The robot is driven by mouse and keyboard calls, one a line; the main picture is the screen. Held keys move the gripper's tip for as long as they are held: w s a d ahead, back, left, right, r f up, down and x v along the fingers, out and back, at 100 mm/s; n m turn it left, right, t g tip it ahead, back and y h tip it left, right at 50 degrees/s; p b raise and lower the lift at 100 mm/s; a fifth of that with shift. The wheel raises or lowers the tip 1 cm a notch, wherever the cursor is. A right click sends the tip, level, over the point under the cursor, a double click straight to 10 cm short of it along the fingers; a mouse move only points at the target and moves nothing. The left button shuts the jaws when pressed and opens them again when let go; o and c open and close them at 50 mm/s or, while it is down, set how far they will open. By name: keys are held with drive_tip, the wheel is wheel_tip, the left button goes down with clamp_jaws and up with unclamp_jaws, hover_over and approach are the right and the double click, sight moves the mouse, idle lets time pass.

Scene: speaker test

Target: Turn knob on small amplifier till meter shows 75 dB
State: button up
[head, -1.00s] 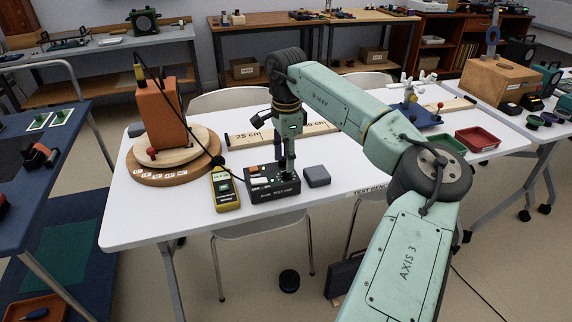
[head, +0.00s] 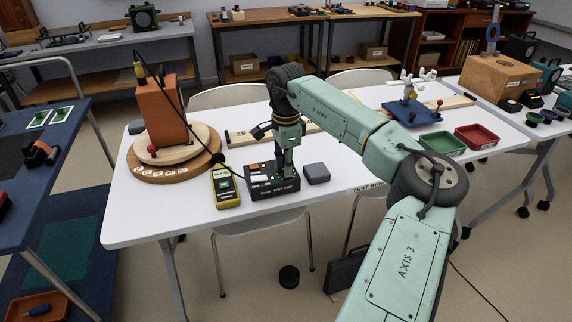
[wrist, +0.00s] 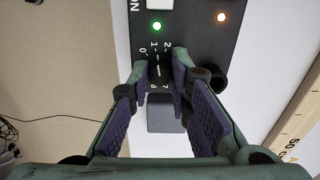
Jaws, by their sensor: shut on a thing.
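The small black amplifier (head: 262,190) sits near the front edge of the white table. In the wrist view its panel (wrist: 190,30) shows a lit green lamp, an orange lamp and a numbered scale around the black knob (wrist: 160,68). My gripper (head: 284,172) reaches down onto the amplifier. In the wrist view my gripper (wrist: 160,80) has its purple-padded fingertips closed on both sides of the knob, whose white pointer line shows. The yellow meter (head: 226,188) lies just left of the amplifier; its display is too small to read.
An orange speaker (head: 160,112) stands on a round wooden turntable (head: 190,172) at the left. A grey box (head: 317,173) is close right of the amplifier. A ruler board (head: 236,139) lies behind. Green (head: 441,143) and red (head: 477,138) trays are at the right.

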clamp_jaws()
